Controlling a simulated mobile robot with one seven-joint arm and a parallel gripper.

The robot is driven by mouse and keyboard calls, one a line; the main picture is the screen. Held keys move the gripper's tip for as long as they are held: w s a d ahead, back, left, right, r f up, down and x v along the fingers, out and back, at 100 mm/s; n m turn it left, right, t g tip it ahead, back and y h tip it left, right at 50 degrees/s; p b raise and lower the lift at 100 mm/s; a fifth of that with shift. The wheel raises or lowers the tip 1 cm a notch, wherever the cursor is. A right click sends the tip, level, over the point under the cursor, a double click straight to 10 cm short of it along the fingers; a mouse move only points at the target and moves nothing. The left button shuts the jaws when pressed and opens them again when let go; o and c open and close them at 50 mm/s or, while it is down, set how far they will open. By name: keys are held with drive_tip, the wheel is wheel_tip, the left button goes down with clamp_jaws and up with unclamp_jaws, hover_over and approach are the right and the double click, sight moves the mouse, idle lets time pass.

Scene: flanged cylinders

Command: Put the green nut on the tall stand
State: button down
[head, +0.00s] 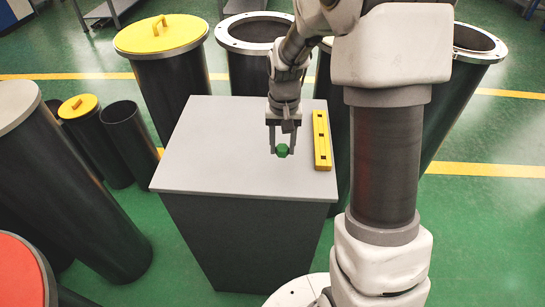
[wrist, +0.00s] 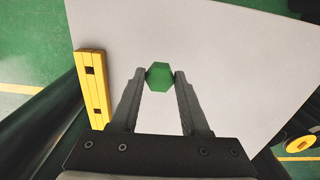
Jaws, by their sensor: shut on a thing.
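The green nut (head: 282,150) is a small hexagonal piece. My gripper (head: 282,148) is shut on it, with one finger on each side. In the wrist view the nut (wrist: 159,76) sits between the two fingertips (wrist: 160,76). Below it is the flat light-grey top of a tall dark box-shaped stand (head: 215,150), whose top also fills much of the wrist view (wrist: 230,60). I cannot tell whether the nut touches this top or hangs a little above it.
A yellow bar (head: 321,140) with dark square holes lies on the right of the grey top. The top's left and front are bare. Dark cylinders surround the stand, including one with a yellow lid (head: 160,36) and an open flanged one (head: 255,50). A red-topped cylinder (head: 20,275) is at lower left.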

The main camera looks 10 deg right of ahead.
sight(274, 168)
drive_tip(key=shift+a+f, duration=0.3)
drive_tip(key=shift+a, duration=0.2)
drive_tip(key=shift+a+f, duration=0.3)
drive_tip(key=shift+a, duration=0.2)
drive_tip(key=shift+a+f, duration=0.1)
drive_tip(key=shift+f, duration=2)
drive_tip(key=shift+w, duration=0.1)
drive_tip(key=shift+f, duration=0.2)
drive_tip(key=shift+c, duration=2)
unclamp_jaws()
drive_tip(key=shift+r, duration=0.1)
